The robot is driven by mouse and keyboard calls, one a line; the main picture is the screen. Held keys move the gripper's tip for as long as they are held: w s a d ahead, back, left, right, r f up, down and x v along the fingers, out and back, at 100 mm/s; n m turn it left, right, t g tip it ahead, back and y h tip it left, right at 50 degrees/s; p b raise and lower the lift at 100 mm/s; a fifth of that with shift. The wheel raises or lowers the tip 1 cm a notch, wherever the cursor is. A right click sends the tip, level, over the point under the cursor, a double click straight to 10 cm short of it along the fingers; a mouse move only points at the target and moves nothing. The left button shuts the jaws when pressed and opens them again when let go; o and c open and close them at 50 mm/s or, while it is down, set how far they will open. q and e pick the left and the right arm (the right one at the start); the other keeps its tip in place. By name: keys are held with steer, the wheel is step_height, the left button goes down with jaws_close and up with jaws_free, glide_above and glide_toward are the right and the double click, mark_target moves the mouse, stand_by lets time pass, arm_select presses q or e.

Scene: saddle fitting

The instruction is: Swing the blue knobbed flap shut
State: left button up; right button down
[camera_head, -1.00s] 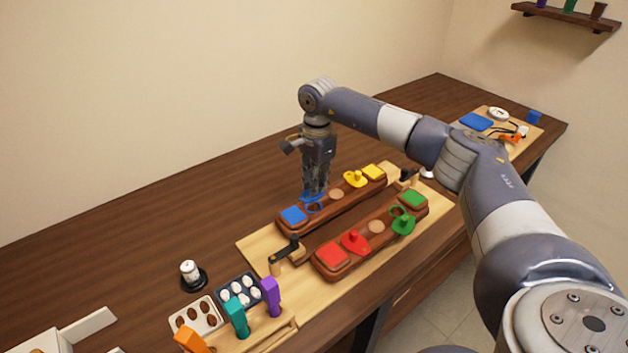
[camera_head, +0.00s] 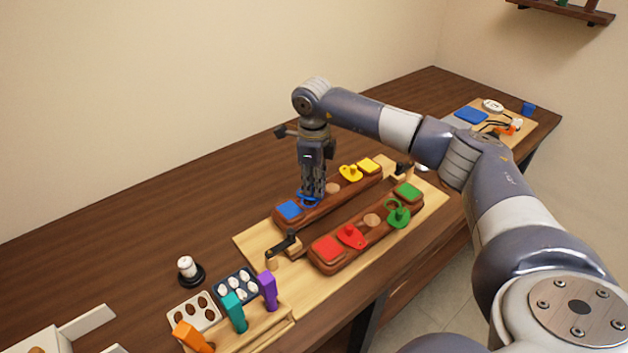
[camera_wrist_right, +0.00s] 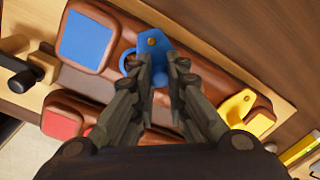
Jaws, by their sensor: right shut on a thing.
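The blue knobbed flap (camera_wrist_right: 152,28) shows in the right wrist view, with a brass pivot screw, on the far brown wooden block (camera_head: 345,201). My right gripper (camera_wrist_right: 160,66) points down at it and is shut on its knob, which the fingers mostly hide. In the head view the right gripper (camera_head: 312,195) stands over the block, beside the blue square pad (camera_head: 289,209), and covers most of the flap. A blue ring edge (camera_wrist_right: 126,62) shows left of the fingers; how far the flap covers the opening there is hidden. My left gripper is not in view.
A yellow flap (camera_head: 350,173) is on the same block. The near block carries a red flap (camera_head: 350,237) and a green flap (camera_head: 398,216). A black-handled clamp (camera_head: 281,243) stands at the board's left. The table behind the blocks is clear.

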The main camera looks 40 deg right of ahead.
steer(key=m, duration=0.3)
steer(key=a+m, duration=0.1)
steer(key=shift+s+a+m, duration=0.1)
steer(key=shift+s+m, duration=0.2)
steer(key=shift+s, duration=0.1)
steer(key=shift+s+a+m, duration=0.1)
steer(key=shift+a+m, duration=0.2)
steer(key=shift+m, duration=0.65)
steer(key=shift+s+a+m, duration=0.1)
steer(key=shift+a+m, duration=0.15)
steer(key=shift+m, duration=0.7)
steer(key=c, duration=1.6)
jaws_free()
steer(key=shift+a, duration=0.1)
steer(key=shift+o, duration=0.2)
steer(key=shift+r, duration=0.15)
step_height(320, 180, up, 12)
steer(key=shift+a, duration=0.25)
